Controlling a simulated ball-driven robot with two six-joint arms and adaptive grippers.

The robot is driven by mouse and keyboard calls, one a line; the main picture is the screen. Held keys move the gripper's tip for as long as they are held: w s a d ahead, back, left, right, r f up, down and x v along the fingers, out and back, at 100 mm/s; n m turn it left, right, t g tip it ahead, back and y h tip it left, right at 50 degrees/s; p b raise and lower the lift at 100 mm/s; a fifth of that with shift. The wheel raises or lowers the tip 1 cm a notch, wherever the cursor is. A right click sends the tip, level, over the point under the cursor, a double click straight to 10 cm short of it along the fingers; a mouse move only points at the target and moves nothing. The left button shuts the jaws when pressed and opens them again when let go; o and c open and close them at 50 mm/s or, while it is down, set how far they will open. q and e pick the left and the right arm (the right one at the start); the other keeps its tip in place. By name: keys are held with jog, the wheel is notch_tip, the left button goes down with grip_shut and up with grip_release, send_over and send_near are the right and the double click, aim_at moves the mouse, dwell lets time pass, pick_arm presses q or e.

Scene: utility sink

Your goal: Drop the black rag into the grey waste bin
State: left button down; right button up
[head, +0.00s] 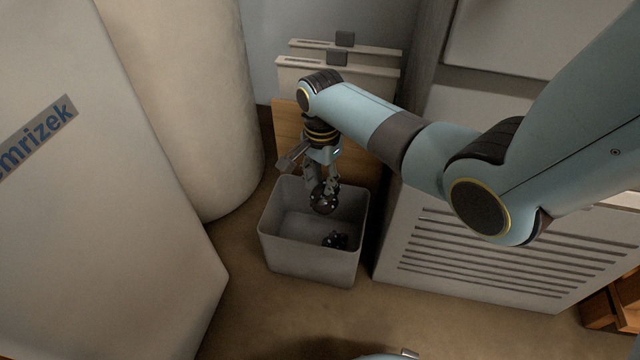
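The grey waste bin (312,262) stands open on the floor near the middle of the head view. A small dark crumpled thing, which looks like the black rag (336,240), lies on the bin's floor near its right front. My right gripper (323,203) points down over the bin's mouth, above and slightly left of that dark thing, with a gap between them. The fingertips are dark and small, so I cannot tell whether they are parted or hold something. My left gripper is out of view.
A wooden board (285,125) and pale panels (290,72) stand behind the bin. A louvred cabinet (500,262) is close on its right. A large pale cylinder (200,110) and a white lettered box (90,210) stand left. Floor (260,310) in front is clear.

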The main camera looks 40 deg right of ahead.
jog(key=o, duration=0.4)
notch_tip(320, 180, up, 12)
dwell(0.5)
